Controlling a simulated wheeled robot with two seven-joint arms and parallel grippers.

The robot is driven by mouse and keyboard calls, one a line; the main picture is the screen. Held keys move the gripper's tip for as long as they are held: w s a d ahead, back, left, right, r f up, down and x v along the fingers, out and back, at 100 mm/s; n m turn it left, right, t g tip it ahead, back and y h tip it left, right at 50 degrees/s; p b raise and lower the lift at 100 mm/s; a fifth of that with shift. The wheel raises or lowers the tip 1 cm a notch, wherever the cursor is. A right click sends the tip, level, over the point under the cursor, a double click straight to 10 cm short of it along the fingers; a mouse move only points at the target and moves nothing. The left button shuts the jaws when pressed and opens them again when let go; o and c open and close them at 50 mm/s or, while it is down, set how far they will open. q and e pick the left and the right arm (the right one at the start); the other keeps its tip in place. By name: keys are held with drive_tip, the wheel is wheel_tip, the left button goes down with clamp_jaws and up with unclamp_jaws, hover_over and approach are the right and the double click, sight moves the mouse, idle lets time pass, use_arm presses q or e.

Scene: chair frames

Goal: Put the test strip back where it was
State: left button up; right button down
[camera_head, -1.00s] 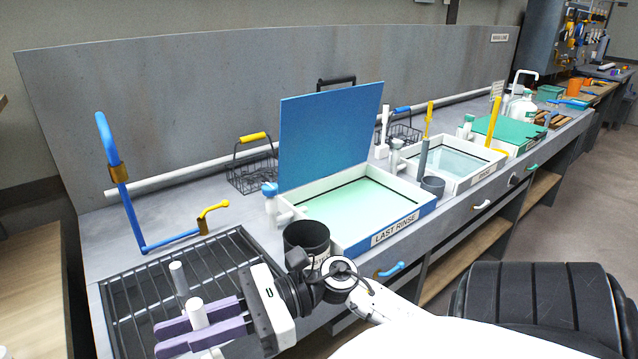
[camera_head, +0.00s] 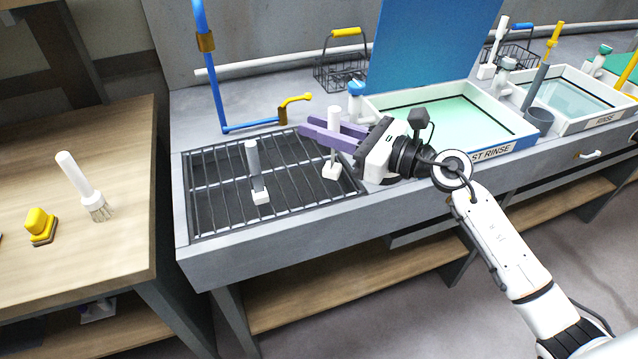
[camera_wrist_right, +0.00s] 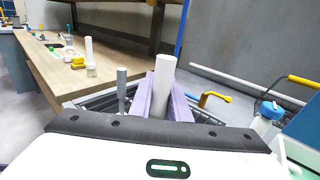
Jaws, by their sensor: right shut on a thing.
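My right gripper (camera_head: 312,128), with purple fingers, is shut on an upright white stick (camera_head: 334,115) with a small white block at its foot. No label shows the stick to be the test strip. It is over the right part of the black drain rack (camera_head: 215,215); I cannot tell whether its foot touches the rack. In the right wrist view the stick (camera_wrist_right: 163,82) stands between the two fingers. A similar grey stick (camera_head: 253,158) with a white foot stands on the rack, left of the gripper and apart from it. My left gripper is out of view.
A blue pipe (camera_head: 207,85) with a yellow tap stands behind the rack. The LAST RINSE tray (camera_head: 515,142) with its raised blue lid (camera_head: 420,45) is to the right. A wooden bench (camera_head: 100,260) at left holds a white brush (camera_head: 80,183) and a yellow-topped block (camera_head: 40,225).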

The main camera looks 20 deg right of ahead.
drive_tip(key=w+a+r+m+t+h, duration=0.1)
drive_tip(key=w+r, duration=0.2)
drive_tip(key=w, duration=0.3)
wheel_tip(320, 180, down, 10)
drive_tip(key=b, duration=0.3)
drive_tip(key=shift+w+r+b, duration=0.2)
drive_tip(key=shift+r+b, duration=0.05)
drive_tip(key=shift+b, duration=0.1)
drive_tip(key=shift+f, duration=0.2)
drive_tip(key=c, duration=1.7)
unclamp_jaws()
drive_tip(key=shift+o, duration=0.2)
drive_tip(key=shift+r, duration=0.1)
